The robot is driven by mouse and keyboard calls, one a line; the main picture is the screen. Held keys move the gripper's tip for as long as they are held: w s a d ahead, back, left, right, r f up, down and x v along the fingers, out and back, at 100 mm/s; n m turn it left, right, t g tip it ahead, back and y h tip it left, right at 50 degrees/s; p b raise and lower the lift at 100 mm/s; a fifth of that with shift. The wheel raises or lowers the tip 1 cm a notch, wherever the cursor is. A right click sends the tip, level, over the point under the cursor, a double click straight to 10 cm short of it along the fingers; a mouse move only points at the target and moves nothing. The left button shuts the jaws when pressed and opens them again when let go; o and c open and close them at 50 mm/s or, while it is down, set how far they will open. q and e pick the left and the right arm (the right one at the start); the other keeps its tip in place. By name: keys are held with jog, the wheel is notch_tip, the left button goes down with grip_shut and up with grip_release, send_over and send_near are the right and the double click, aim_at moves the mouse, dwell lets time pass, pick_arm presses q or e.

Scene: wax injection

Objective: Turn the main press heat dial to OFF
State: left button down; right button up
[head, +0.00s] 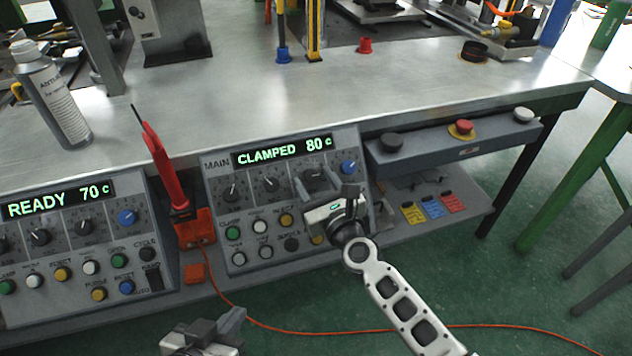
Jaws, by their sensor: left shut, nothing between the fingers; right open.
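The main press panel (218,182) stands at the table's front edge, and its display (282,150) reads CLAMPED 80 C. It has a row of dials: a left dark dial (231,194), a second dark dial (270,184), a third dark dial (314,177) and a blue dial (348,167) at the right. The dial labels are too small to read, so I cannot tell which is heat. My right gripper (326,190) is open in front of the panel's right half, near the third and blue dials; contact is unclear. My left gripper (231,322) is shut and empty, low at bottom centre-left.
A second panel (60,215) at left reads READY 70 C. A red soldering-iron-like tool (163,170) stands in an orange holder (193,230) between the panels. A grey button bar (455,140) projects at right.

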jog(key=c, duration=1)
pick_arm(q)
jog(key=shift+s+f, duration=0.3)
jog(key=shift+f, duration=0.05)
pick_arm(e)
jog(key=shift+o, duration=0.2)
pick_arm(q)
jog(key=shift+f, duration=0.1)
pick_arm(e)
jog(key=shift+n+y, duration=0.3)
